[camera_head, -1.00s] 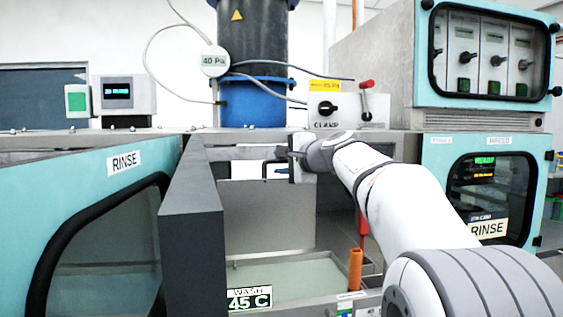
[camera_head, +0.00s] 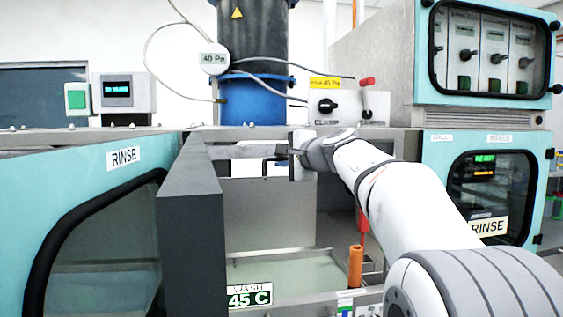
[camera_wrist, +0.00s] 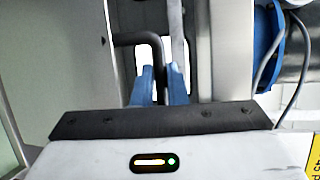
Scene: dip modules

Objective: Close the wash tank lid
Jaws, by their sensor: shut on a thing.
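The wash tank (camera_head: 300,272) has a "WASH 45 C" label (camera_head: 250,295) on its front and pale liquid inside. Its lid (camera_head: 270,212) is a plain grey metal panel, standing raised at the back of the tank opening. A black bent handle (camera_head: 268,168) sits at the lid's top edge. My gripper (camera_head: 283,157) reaches it from the right. In the wrist view, the blue fingertips (camera_wrist: 160,88) are shut on the black handle (camera_wrist: 127,39), and the lid surface (camera_wrist: 75,70) lies to the left.
A dark grey wall (camera_head: 190,215) stands left of the tank, beside a teal rinse cabinet (camera_head: 90,225). An orange post (camera_head: 356,265) rises at the tank's right. A blue drum (camera_head: 252,100) and a clamp switch box (camera_head: 335,107) stand behind. Another teal cabinet (camera_head: 435,195) is at right.

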